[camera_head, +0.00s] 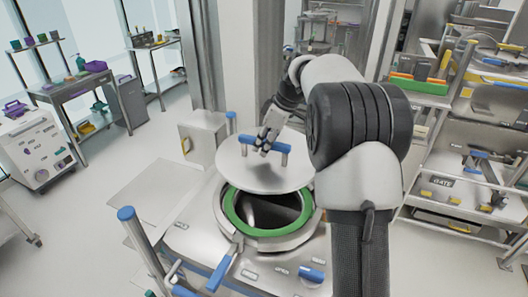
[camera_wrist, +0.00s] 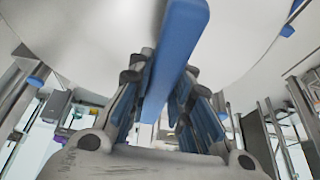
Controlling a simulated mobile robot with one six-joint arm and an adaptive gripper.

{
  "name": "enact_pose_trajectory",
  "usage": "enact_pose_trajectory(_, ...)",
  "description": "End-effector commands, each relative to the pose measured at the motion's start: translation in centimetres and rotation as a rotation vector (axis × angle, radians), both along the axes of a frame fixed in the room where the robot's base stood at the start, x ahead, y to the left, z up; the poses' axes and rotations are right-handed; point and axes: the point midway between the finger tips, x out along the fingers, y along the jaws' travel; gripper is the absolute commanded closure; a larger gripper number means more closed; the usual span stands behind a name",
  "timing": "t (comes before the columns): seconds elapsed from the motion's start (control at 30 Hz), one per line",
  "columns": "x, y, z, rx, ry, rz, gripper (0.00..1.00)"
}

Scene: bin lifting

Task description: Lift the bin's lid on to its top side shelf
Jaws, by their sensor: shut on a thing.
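The bin's round grey lid (camera_head: 240,172) is raised and tilted above the bin's opening. Its blue handle (camera_head: 276,148) runs across its upper face. My gripper (camera_head: 266,142) is shut on this handle. In the wrist view my gripper's fingers (camera_wrist: 165,100) are on both sides of the blue handle (camera_wrist: 178,50), with the pale lid (camera_wrist: 75,40) filling the upper part. The bin's opening has a green ring (camera_head: 235,220) and a dark inside. The lid hides the back part of the opening.
A light box (camera_head: 203,140) stands behind the bin on the left. A blue-topped post (camera_head: 128,214) and a blue lever (camera_head: 222,272) are at the bin's front left. Shelves with trays (camera_head: 470,150) stand on the right. A side table (camera_head: 75,88) is far left, with open floor between.

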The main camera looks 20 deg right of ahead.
Motion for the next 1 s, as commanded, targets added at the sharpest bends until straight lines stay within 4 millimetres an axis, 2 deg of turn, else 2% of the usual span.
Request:
enact_pose_trajectory(0.03,0.1,0.0,0.7,-0.002,-0.009,-0.001,1.00)
enact_pose_trajectory(0.1,0.1,0.0,0.8,-0.002,-0.009,-0.001,1.00)
enact_pose_trajectory(0.57,0.1,0.0,1.1,-0.001,-0.009,-0.001,1.00)
enact_pose_trajectory(1.0,0.1,0.0,3.1,-0.002,-0.010,-0.001,1.00)
